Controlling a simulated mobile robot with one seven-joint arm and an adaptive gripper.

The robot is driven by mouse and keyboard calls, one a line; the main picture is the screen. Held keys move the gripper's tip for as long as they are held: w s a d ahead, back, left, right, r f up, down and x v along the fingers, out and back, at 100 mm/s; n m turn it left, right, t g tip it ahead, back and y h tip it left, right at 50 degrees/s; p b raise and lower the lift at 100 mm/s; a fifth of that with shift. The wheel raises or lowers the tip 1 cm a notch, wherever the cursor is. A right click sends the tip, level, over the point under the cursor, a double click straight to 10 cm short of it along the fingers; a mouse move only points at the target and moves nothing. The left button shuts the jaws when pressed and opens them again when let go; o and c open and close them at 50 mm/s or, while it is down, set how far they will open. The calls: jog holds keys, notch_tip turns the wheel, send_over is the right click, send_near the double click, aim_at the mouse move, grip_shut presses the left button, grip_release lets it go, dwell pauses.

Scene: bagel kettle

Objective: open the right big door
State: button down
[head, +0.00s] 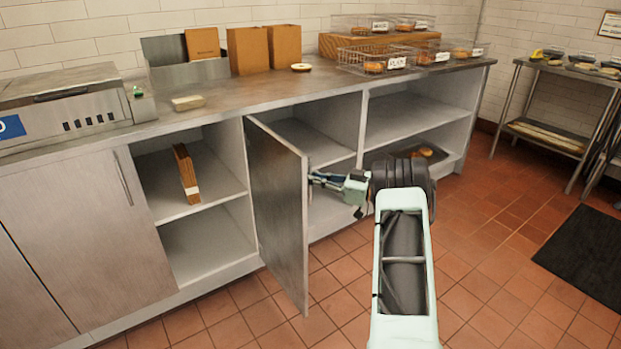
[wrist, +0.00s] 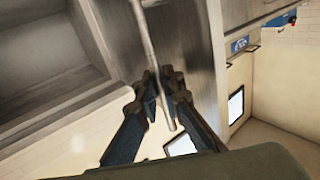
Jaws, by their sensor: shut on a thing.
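The right big door (head: 280,215) is a grey metal panel in the middle of the head view. It stands swung well out from the counter, with its free edge toward me and the compartment to its left exposed. My gripper (head: 314,180) is on the right side of the door, near its free edge. In the wrist view my gripper (wrist: 160,92) is shut on the door's thin bar handle (wrist: 148,40), which runs between the fingers. The handle is hidden in the head view.
The left big door (head: 85,240) is closed. A brown box-like item (head: 186,174) stands on the exposed compartment's shelf. The counter (head: 220,112) above holds boxes and wire baskets (head: 375,60). The tiled floor (head: 500,270) is clear in front; a dark mat (head: 585,255) lies at right.

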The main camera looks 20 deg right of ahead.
jog(key=shift+f, duration=0.1)
jog(key=c, duration=2.1)
grip_release()
jog(key=v, duration=1.2)
